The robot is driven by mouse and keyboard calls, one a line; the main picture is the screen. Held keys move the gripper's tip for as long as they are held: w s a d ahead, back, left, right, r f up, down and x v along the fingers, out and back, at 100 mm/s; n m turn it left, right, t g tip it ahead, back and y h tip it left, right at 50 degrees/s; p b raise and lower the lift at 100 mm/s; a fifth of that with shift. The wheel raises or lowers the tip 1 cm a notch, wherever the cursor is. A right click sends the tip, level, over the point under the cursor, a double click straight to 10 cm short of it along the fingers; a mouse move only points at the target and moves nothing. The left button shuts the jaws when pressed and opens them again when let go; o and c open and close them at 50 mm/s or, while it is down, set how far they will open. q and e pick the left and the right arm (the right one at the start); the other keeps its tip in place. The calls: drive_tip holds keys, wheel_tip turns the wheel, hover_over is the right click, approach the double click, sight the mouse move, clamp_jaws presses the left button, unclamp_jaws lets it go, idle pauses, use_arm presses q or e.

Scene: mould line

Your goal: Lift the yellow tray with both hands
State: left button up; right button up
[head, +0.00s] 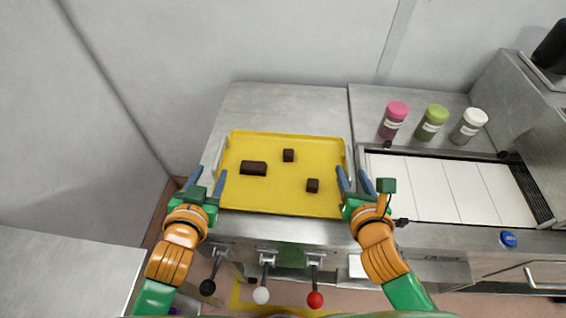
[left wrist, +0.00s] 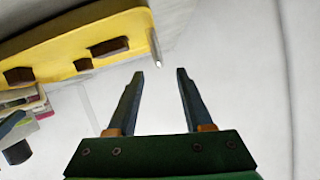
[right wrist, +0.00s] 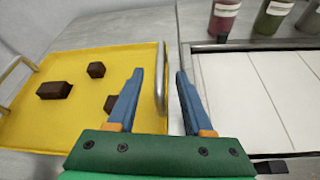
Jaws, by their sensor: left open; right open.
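The yellow tray (head: 285,190) lies flat on the steel counter, with three dark brown blocks on it, one of them longer (head: 253,168). It has a metal handle at each short side; the right one (right wrist: 160,80) shows clearly in the right wrist view. My left gripper (head: 207,176) is open at the tray's left side, and in the left wrist view the left handle (left wrist: 155,45) is ahead of its fingertips, not between them. My right gripper (head: 354,176) is open at the tray's right side. In the right wrist view the right handle appears between its fingers; contact cannot be told.
Pink (head: 393,120), green (head: 432,123) and white (head: 469,126) jars stand at the back right. A white slatted belt (head: 450,188) lies right of the tray. Levers with black, white and red (head: 315,299) knobs stick out below the counter front. The counter behind the tray is clear.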

sight(215, 165)
use_arm(q)
drive_tip(key=shift+s+r, duration=0.1)
drive_tip(key=shift+s, duration=0.15)
use_arm(e)
drive_tip(key=shift+s+r, duration=0.15)
drive_tip(key=shift+s, duration=0.1)
use_arm(q)
drive_tip(key=x, duration=0.7)
drive_tip(key=shift+w, duration=0.15)
use_arm(e)
drive_tip(key=x, duration=0.7)
drive_tip(key=shift+w, duration=0.15)
use_arm(q)
clamp_jaws()
use_arm(e)
clamp_jaws()
